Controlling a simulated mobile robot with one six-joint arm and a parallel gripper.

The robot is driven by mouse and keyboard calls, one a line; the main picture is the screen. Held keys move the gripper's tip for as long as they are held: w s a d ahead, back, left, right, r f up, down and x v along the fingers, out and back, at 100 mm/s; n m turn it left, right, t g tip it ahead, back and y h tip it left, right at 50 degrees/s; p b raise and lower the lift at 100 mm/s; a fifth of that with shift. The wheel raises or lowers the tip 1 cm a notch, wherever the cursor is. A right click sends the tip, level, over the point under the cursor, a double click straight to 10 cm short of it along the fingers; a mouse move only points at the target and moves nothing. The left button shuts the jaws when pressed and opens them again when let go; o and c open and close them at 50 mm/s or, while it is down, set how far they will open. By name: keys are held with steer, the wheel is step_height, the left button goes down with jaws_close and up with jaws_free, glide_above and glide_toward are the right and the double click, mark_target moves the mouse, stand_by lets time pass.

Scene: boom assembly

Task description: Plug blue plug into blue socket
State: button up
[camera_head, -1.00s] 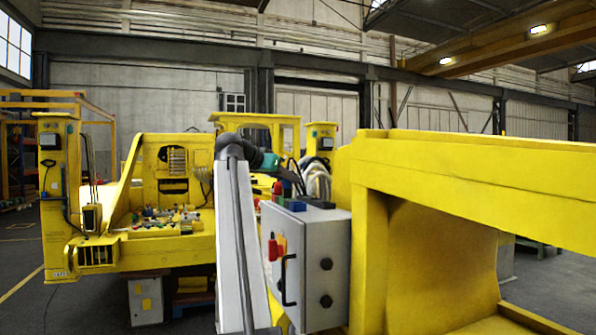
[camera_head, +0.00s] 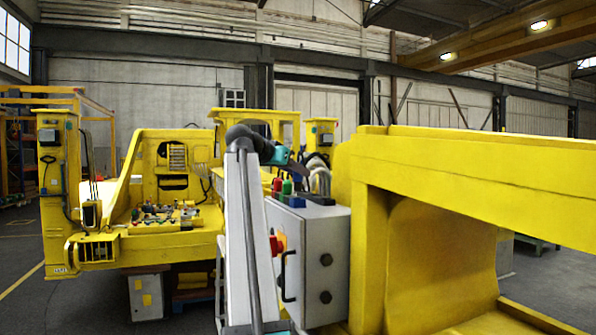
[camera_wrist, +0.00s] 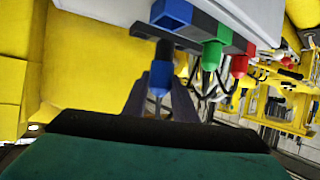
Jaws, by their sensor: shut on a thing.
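My gripper (camera_wrist: 160,95) is shut on the blue plug (camera_wrist: 161,76), with a dark finger on each side. The plug has a dark tip pointing up in the wrist view and a thin cable trailing from its lower end. The blue socket (camera_wrist: 171,14) sits on the edge of the grey cabinet, above the plug in that view. I cannot tell the exact gap between plug and socket. In the head view my gripper (camera_head: 292,167) is above the cabinet top, and the blue socket (camera_head: 297,202) is below it. The plug is not clear there.
A green connector (camera_wrist: 212,52) and a red connector (camera_wrist: 240,64) sit beside the blue socket, with dark cables hanging near them. The grey cabinet (camera_head: 327,255) stands against a large yellow boom part (camera_head: 470,160). A yellow machine (camera_head: 165,245) is at left.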

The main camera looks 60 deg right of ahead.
mark_target(295, 185)
steer(key=shift+f+b, duration=1)
steer(key=shift+f, duration=1.4)
steer(key=o, duration=1.1)
steer(key=shift+a, duration=0.1)
steer(key=b+v, duration=0.4)
steer(key=v, duration=0.9)
steer(key=shift+a+r, duration=0.2)
steer(key=shift+a, duration=0.1)
